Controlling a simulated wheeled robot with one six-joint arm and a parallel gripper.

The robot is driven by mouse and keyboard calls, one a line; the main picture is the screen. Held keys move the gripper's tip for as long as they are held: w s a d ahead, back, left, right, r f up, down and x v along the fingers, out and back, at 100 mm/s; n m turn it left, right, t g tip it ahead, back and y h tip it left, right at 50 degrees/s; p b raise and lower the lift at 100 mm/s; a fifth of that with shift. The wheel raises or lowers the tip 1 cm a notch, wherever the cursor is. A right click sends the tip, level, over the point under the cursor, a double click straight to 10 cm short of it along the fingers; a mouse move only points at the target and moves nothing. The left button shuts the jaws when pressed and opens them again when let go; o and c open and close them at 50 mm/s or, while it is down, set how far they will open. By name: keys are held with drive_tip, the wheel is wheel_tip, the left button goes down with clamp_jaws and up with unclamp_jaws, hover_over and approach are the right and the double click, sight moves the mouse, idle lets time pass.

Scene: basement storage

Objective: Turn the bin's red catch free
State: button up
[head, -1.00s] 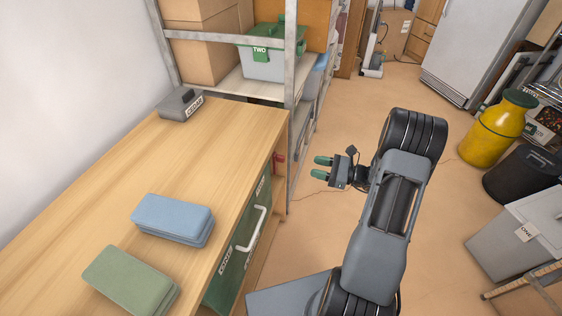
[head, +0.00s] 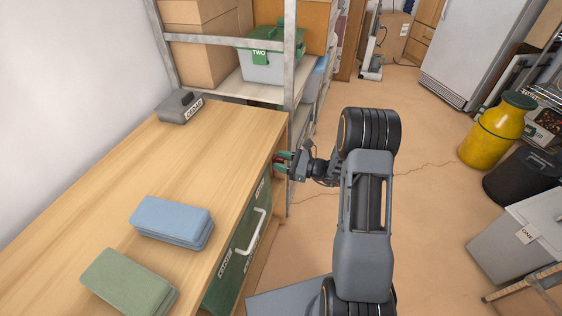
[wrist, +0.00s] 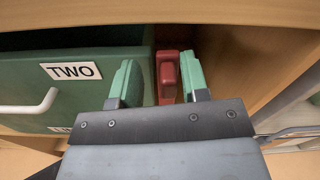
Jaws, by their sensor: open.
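The green bin (head: 238,250) with a white handle sits under the wooden tabletop. It also shows in the wrist view (wrist: 100,90), with a "TWO" label and the handle at the left. The red catch (wrist: 168,75) is upright on the frame just right of the bin's front. In the head view my gripper (head: 281,162) is at the far right end of the bench front. In the wrist view my gripper (wrist: 158,80) is open, with one green-padded finger on each side of the catch. I cannot tell whether either finger touches it.
The wooden tabletop (head: 130,190) overhangs the bin. On it lie a blue block (head: 172,220), a green block (head: 128,280) and a grey labelled object (head: 180,105). A metal shelf post (head: 290,60) stands close beyond the gripper.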

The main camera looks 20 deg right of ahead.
drive_tip(key=shift+a, duration=0.15)
drive_tip(key=shift+c, duration=0.3)
clamp_jaws()
drive_tip(key=shift+w+r+m+p, duration=0.1)
drive_tip(key=shift+r+m+p, duration=0.15)
drive_tip(key=shift+p, duration=0.2)
drive_tip(key=shift+w+d+f+m+p, duration=0.25)
drive_tip(key=shift+w+m+p, duration=0.1)
drive_tip(key=shift+m, duration=0.4)
drive_tip(key=shift+o, duration=0.3)
unclamp_jaws()
drive_tip(key=v, duration=1.4)
drive_tip(key=shift+d, duration=0.2)
